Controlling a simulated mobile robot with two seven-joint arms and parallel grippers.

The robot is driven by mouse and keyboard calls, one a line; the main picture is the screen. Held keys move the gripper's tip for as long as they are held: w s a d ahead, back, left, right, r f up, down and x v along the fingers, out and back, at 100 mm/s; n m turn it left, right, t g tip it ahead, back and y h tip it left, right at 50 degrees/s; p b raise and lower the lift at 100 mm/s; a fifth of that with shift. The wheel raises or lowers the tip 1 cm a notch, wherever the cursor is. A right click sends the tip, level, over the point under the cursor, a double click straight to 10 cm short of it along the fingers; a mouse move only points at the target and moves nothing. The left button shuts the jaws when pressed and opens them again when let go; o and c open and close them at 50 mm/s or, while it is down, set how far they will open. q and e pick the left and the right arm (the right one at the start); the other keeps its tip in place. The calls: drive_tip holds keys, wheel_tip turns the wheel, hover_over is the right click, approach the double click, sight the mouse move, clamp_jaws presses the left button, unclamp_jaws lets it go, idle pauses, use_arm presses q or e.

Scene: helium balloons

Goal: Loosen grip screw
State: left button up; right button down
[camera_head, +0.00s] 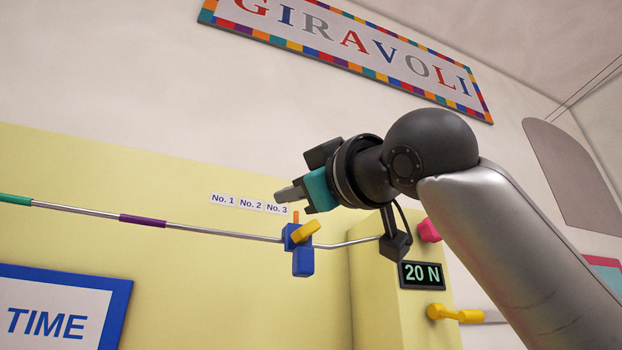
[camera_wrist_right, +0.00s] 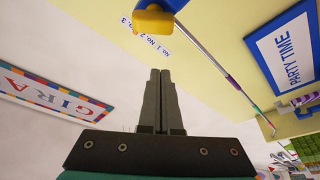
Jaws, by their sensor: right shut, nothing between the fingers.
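A yellow bar-shaped piece (camera_head: 306,232), which looks like the grip screw, sits on a blue clamp (camera_head: 302,262) around a thin metal rod (camera_head: 230,232). My left gripper is out of view.
Small labels (camera_head: 250,204) No. 1, No. 2 and No. 3 are behind the clamp. A yellow box (camera_head: 372,290) at right carries a "20 N" display (camera_head: 420,275), a pink knob (camera_head: 429,230) and a yellow handle (camera_head: 455,313). A blue-framed sign (camera_head: 118,300) is lower left.

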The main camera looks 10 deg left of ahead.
sight(305, 232)
drive_tip(key=shift+w+d+f+p, duration=0.15)
drive_tip(key=shift+w+f+p, duration=0.05)
drive_tip(key=shift+w+f, duration=0.5)
drive_tip(key=shift+w+d+f+p, duration=0.15)
drive_tip(key=shift+w+f, duration=0.5)
